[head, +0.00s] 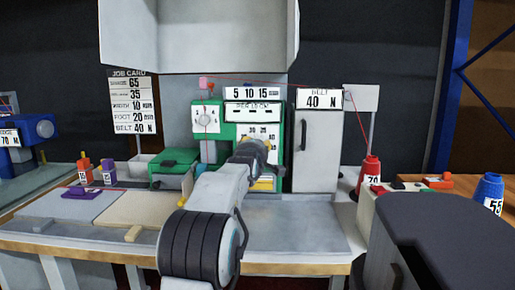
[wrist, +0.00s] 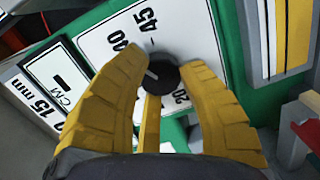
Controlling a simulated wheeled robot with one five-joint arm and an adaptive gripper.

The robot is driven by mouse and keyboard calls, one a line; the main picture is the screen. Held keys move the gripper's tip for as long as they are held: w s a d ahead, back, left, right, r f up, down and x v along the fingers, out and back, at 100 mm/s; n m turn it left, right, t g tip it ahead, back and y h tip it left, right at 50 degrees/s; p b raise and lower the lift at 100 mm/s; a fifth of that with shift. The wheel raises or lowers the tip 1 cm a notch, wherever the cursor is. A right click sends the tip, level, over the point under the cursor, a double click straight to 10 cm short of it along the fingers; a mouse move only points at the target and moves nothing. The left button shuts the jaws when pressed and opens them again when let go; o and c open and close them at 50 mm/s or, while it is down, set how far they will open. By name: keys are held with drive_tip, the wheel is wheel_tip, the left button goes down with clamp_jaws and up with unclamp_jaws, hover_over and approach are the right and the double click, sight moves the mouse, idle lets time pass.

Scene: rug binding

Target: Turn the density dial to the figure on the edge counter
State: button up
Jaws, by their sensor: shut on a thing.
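The density dial, a black round knob (wrist: 160,76) with a white pointer line, sits on a white scale plate (wrist: 100,45) on the green machine. My gripper (wrist: 162,64), with yellow fingers, is shut on the knob, one finger at each side. The pointer slants to the upper left in the wrist view; its exact figure is unclear. 40, 45 and 20 show around the knob; other figures are hidden by the fingers. In the head view my gripper (head: 256,150) covers the knob and part of the scale (head: 258,131). A PER 10 CM panel (head: 253,108) above shows dark dashes.
A job card (head: 131,100) hangs left. A grey cabinet (head: 317,150) with a BELT 40 N sign (head: 319,98) stands right of the machine. A red spool (head: 370,170) stands right. A green box (head: 174,168) is left of my arm. The tabletop (head: 290,225) right of my arm is clear.

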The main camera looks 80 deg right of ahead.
drive_tip(key=o, duration=0.9)
drive_tip(key=shift+w, duration=0.35)
drive_tip(key=o, duration=0.3)
drive_tip(key=shift+s, duration=0.15)
drive_tip(key=a, duration=1.2)
drive_tip(key=shift+r, duration=0.4)
